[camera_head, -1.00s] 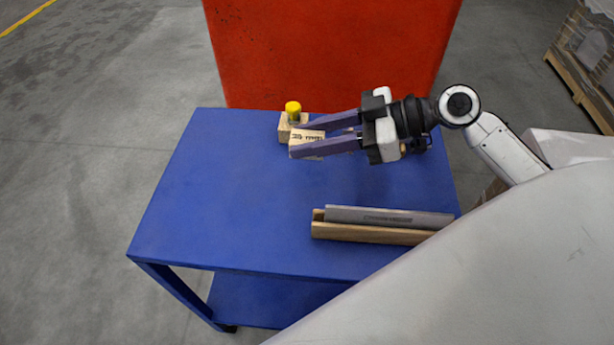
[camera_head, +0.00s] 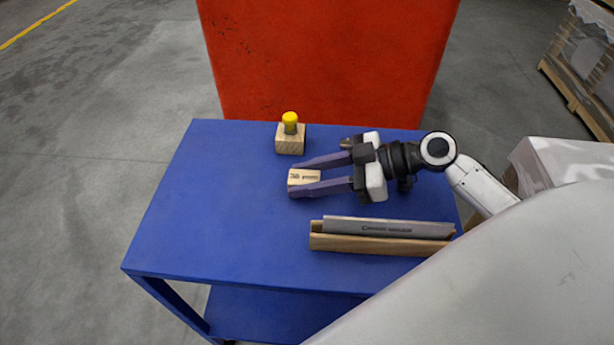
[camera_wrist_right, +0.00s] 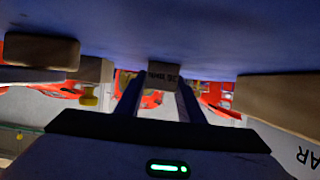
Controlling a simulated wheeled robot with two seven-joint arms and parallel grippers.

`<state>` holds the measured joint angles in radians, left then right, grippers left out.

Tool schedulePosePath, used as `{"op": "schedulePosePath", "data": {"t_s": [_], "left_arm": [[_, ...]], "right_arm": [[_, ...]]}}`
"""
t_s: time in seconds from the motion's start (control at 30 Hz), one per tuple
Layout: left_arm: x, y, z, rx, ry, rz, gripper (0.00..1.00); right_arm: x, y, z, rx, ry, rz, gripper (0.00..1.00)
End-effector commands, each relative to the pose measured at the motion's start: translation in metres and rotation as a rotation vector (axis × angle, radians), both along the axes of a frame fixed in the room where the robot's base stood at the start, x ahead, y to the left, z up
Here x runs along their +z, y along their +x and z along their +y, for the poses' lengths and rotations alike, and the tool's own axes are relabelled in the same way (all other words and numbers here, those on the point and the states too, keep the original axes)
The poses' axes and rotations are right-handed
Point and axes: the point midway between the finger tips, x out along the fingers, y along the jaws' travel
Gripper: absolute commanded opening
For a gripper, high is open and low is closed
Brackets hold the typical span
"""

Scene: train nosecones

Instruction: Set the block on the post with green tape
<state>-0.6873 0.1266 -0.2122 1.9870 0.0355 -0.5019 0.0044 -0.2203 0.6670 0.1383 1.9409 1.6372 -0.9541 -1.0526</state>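My right gripper (camera_head: 304,177) is shut on a small wooden block (camera_head: 304,177) with dark lettering. It holds the block over the middle of the blue table; the height above the top is hard to tell. The block also shows between the fingers in the right wrist view (camera_wrist_right: 163,74). A post (camera_head: 290,122) with a yellow top and darker stem stands upright on a wooden base (camera_head: 290,144) near the table's far edge, apart from the block. I cannot make out green tape on it. My left gripper is not in view.
A wooden channel (camera_head: 362,244) with a grey lettered bar (camera_head: 388,228) lies on the near right of the blue table (camera_head: 220,210). A red panel (camera_head: 325,60) stands behind the table. The table's left side is clear.

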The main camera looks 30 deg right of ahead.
Motion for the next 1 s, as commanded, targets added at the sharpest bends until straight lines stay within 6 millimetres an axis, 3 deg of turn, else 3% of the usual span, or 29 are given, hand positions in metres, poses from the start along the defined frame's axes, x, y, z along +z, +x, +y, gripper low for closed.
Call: {"op": "schedulePosePath", "data": {"t_s": [0.07,0.47,1.0], "left_arm": [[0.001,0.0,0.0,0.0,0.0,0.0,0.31],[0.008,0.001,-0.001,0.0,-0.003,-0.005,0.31],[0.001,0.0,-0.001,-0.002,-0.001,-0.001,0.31]], "right_arm": [[0.0,0.0,0.0,0.0,-0.001,0.001,0.49],[0.006,0.0,-0.001,0.0,-0.001,0.001,0.49],[0.042,-0.057,-0.076,-0.002,-0.001,0.002,0.49]]}}
